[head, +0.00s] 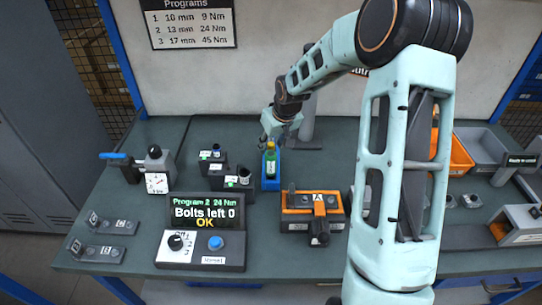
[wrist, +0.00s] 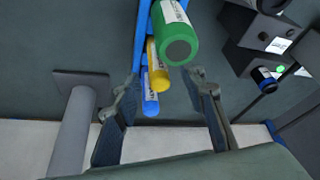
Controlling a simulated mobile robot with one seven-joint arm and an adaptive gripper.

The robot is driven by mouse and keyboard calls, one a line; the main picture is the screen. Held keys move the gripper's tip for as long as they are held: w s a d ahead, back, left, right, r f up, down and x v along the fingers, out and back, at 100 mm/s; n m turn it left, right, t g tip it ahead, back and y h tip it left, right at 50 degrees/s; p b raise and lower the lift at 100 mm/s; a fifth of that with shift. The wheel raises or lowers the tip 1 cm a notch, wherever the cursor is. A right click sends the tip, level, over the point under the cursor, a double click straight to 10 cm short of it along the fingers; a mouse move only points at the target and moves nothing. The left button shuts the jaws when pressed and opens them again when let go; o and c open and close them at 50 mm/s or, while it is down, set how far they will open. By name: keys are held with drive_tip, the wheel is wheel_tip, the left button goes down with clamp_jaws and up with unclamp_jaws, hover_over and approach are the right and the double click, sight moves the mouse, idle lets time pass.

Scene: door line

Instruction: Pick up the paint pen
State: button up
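Pens stand in a blue holder (head: 271,184) on the bench, just under my gripper (head: 271,138). In the head view a green pen (head: 271,164) is in front, with a yellow one (head: 270,146) behind it. The wrist view shows three in a row: the green pen (wrist: 177,40) nearest the camera, the yellow pen (wrist: 156,68) and the blue pen (wrist: 150,104). I cannot tell which is the paint pen. My gripper (wrist: 163,82) is open, its fingers on either side of the row around the yellow and blue pens. Contact is unclear.
A grey post (head: 308,120) stands close behind and right of the holder. Dark blocks (head: 238,179) stand to its left. The orange-topped fixture (head: 310,203) and the display box (head: 202,212) are in front. An orange bin (head: 461,157) is at the right.

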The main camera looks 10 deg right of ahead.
drive_tip(key=shift+x, duration=1.4)
drive_tip(key=shift+d, duration=0.1)
clamp_jaws()
drive_tip(key=shift+r, duration=0.1)
